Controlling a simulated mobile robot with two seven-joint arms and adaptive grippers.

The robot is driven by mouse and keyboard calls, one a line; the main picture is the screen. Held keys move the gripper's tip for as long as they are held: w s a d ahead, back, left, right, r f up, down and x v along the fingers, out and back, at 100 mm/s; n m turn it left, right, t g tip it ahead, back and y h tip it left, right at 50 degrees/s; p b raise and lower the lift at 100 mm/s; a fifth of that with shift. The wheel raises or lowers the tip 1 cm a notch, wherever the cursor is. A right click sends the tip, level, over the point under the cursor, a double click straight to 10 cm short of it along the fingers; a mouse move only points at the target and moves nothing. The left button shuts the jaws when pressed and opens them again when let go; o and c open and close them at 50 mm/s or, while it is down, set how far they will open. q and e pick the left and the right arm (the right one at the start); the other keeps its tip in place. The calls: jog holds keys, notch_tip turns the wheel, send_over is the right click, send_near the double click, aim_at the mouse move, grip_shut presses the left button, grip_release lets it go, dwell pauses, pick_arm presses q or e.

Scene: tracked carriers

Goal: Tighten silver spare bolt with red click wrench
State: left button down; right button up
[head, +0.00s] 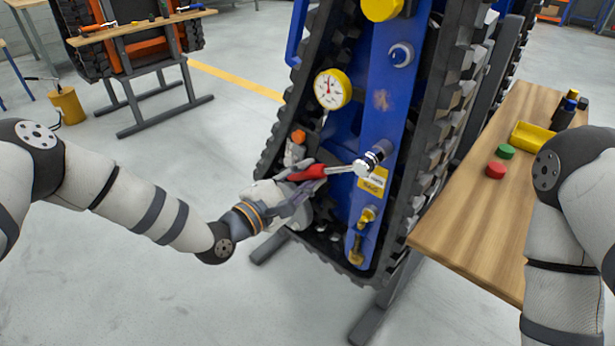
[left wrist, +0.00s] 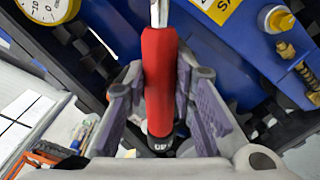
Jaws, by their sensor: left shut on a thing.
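The red click wrench (head: 310,172) has a red handle and a silver shaft and head. My left gripper (head: 298,185) is shut on its red handle, in front of the blue carrier plate. The wrench head is at the silver spare bolt (head: 380,151), which sticks out of the plate above a yellow label. In the head view they seem to meet; I cannot tell how well the head is seated. The bolt is outside the left wrist view. My right gripper is out of view.
A pressure gauge (head: 332,89) sits above the wrench, and brass fittings (head: 362,232) sit below it. Black tracks (head: 465,70) flank the blue plate. A wooden table (head: 465,205) at right holds red and green caps and a yellow bin (head: 531,137).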

pick_arm(q)
jog(key=shift+w+r, duration=0.1)
jog(key=shift+r, duration=0.1)
jog(key=shift+w+a+r+m, duration=0.15)
jog(key=shift+a+r+m, duration=0.1)
jog(key=shift+r+m, duration=0.25)
jog(key=shift+w+a+r+m, duration=0.15)
jog(key=shift+a+r+m, duration=0.1)
jog(key=shift+r+m, duration=0.35)
jog(key=shift+w+a+r+m, duration=0.15)
jog(key=shift+a+r+m, duration=0.05)
jog(key=shift+r+m, duration=0.45)
jog(key=shift+w+a+r+m, duration=0.1)
jog(key=shift+r+m, duration=0.45)
jog(key=shift+r, duration=0.1)
